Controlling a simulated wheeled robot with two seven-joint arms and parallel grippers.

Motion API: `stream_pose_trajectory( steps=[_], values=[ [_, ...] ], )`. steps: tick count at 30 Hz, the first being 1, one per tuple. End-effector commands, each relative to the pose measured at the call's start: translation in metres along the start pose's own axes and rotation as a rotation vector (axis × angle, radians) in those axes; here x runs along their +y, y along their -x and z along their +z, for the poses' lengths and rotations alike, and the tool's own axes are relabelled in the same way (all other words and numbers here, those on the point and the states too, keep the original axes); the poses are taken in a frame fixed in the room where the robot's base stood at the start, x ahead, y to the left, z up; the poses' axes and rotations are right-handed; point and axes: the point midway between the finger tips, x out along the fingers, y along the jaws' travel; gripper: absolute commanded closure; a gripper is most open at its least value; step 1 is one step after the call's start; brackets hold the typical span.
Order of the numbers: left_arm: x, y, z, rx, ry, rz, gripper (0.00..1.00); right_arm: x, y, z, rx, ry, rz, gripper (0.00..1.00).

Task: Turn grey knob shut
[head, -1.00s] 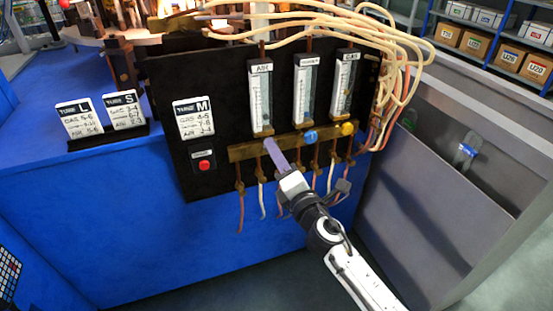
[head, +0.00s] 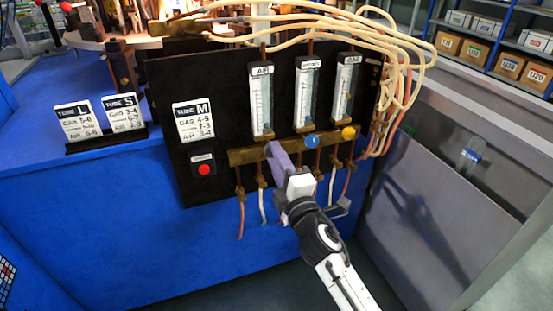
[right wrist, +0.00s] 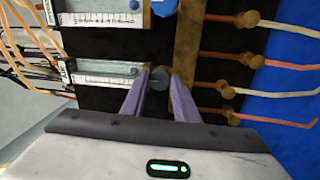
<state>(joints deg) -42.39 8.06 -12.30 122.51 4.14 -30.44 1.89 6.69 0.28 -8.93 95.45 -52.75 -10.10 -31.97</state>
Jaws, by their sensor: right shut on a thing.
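The grey knob (right wrist: 157,80) shows between the purple fingers in the right wrist view, on the brass bar below the AIR flowmeter (head: 261,100). In the head view the knob is hidden behind my right gripper (head: 273,150). The right gripper also shows in the right wrist view (right wrist: 161,77), shut on the grey knob with a finger on each side. How far the knob is turned cannot be told. My left gripper is not in view.
The blue knob (head: 311,141) and yellow knob (head: 348,133) sit to the right on the brass bar (head: 240,157). Thin pipes hang below it. A red button (head: 204,170) is at the panel's lower left. Pale hoses (head: 400,60) loop at the right.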

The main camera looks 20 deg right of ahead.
Motion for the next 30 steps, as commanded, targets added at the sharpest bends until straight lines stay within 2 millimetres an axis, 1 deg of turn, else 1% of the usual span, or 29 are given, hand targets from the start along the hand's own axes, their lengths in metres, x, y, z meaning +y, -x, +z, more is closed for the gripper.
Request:
stream_pose_trajectory(
  steps=[9, 10, 13, 23, 26, 30],
  values=[
    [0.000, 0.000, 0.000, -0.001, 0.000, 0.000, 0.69, -0.001, 0.000, 0.000, -0.001, -0.001, -0.001, 0.95],
    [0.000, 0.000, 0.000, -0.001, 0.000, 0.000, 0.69, -0.001, 0.000, 0.000, -0.001, -0.001, -0.001, 0.71],
    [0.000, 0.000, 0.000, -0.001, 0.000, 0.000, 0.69, -0.001, 0.000, 0.000, -0.001, -0.001, -0.001, 0.54],
    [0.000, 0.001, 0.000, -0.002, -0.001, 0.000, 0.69, 0.000, 0.002, 0.000, 0.000, 0.000, -0.001, 0.54],
    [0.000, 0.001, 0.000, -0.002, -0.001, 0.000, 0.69, -0.001, 0.011, 0.000, 0.000, -0.001, -0.001, 0.54],
    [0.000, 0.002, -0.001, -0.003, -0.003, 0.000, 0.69, -0.002, 0.035, 0.000, -0.001, -0.001, -0.004, 0.54]
  ],
)
